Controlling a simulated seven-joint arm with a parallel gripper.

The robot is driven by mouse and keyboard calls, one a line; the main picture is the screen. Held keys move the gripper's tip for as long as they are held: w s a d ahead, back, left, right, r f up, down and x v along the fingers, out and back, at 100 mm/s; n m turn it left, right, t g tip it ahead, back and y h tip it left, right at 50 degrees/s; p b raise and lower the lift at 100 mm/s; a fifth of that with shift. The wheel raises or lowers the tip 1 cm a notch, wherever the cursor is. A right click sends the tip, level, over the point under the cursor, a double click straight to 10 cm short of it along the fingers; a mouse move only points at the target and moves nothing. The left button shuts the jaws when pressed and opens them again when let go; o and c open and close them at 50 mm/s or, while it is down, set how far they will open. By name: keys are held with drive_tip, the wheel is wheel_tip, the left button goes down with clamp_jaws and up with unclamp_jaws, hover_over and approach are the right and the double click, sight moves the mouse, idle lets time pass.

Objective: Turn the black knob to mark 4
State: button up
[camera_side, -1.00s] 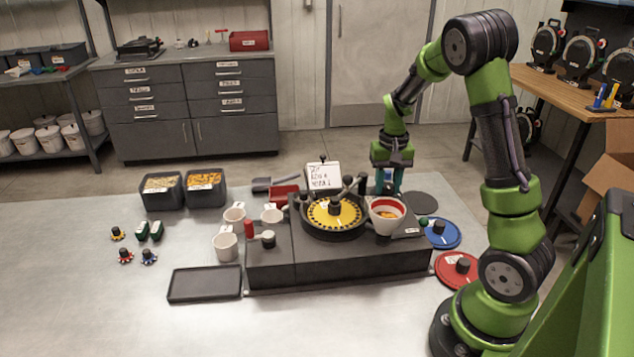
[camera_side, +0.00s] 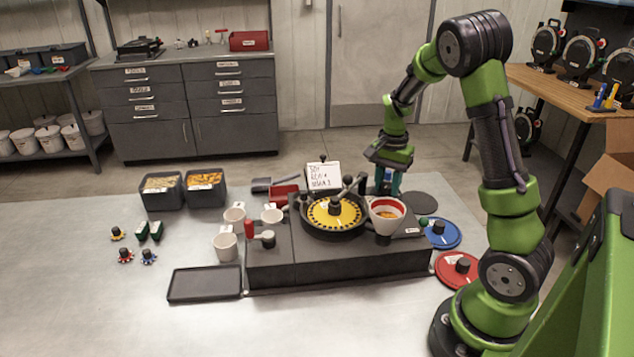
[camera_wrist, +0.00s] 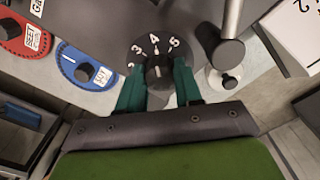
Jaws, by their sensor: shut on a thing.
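The black knob (camera_wrist: 158,73) shows in the wrist view, with white marks around it. Marks 3, 4 and 5 are readable, and 4 is at the top of the arc. A short white line on the knob side points roughly toward mark 4; its exact alignment is hard to tell. My gripper (camera_wrist: 159,80) has its teal fingers on both sides of the knob, shut on it. In the side view my gripper (camera_side: 388,184) points down behind the seed meter (camera_side: 340,262), and the knob is hidden there by the white cup-shaped hopper (camera_side: 387,214).
A blue disc (camera_side: 452,236) and a red disc (camera_side: 464,279) lie right of the meter. A crank arm and sign card (camera_side: 323,176) stand close left of my gripper. Several cups and bins are farther left.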

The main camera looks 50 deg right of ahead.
sight(387, 184)
drive_tip(key=shift+d+r, duration=0.1)
idle(0.3)
drive_tip(key=o, duration=1)
drive_tip(key=shift+o, duration=0.2)
wheel_tip(387, 184, up, 17)
drive_tip(key=s+a+n+t, duration=0.2)
drive_tip(key=a+n, duration=0.2)
drive_tip(key=a, duration=0.4)
drive_tip(key=s+a+n+t+y, duration=0.1)
drive_tip(key=s+a+n+t, duration=0.1)
drive_tip(key=a, duration=0.7)
drive_tip(key=s+a+f+n+t+y, duration=0.1)
drive_tip(key=s+a+n+t, duration=0.2)
drive_tip(key=a+n, duration=0.4)
drive_tip(key=shift+s+a, duration=0.45)
drive_tip(key=shift+a, duration=0.4)
